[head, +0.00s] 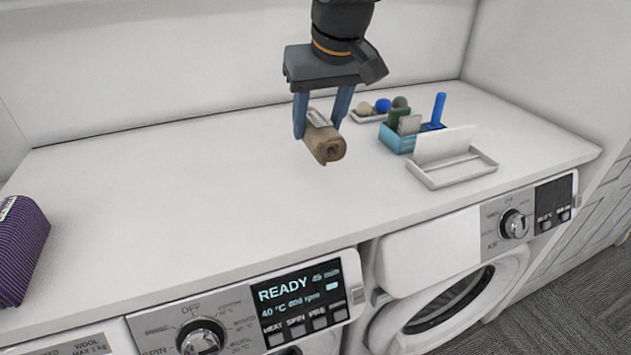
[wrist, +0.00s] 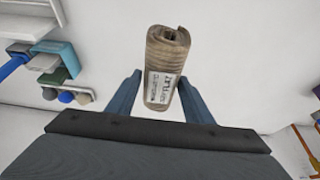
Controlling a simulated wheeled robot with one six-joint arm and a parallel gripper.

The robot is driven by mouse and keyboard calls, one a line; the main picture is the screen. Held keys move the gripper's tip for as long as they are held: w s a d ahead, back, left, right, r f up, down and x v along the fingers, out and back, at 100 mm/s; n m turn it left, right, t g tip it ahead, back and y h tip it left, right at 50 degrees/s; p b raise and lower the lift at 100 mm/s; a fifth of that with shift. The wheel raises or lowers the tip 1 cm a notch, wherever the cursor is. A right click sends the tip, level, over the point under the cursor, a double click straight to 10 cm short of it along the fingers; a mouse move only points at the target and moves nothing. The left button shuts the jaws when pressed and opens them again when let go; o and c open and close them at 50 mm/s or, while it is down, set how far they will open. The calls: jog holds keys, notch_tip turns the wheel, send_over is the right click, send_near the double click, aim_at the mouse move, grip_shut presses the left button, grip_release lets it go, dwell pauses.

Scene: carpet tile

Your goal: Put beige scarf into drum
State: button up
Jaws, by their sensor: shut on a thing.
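The beige scarf (head: 325,145) is a rolled bundle with a pale printed label. My gripper (head: 322,125) is shut on it, with one blue finger on each side, and holds it above the white counter. In the wrist view the scarf (wrist: 166,62) sticks out beyond the fingertips of my gripper (wrist: 160,88), its label facing the camera. The front-loading machine at the right has a round door (head: 455,305), seen at a slant with dark glass in it. The inside of a drum is not visible.
On the counter (head: 190,190) are a blue caddy (head: 397,140) with brushes, a white tray (head: 452,170), a dish of small balls (head: 368,113) and a purple striped folded cloth (head: 18,250) at left. The left machine's display (head: 298,300) reads READY. The counter's middle is clear.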

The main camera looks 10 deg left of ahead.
notch_tip(320, 180, down, 10)
jog(key=shift+f+p, duration=0.1)
jog(key=shift+p, duration=1)
jog(key=shift+f, duration=0.1)
jog(key=o, duration=1.2)
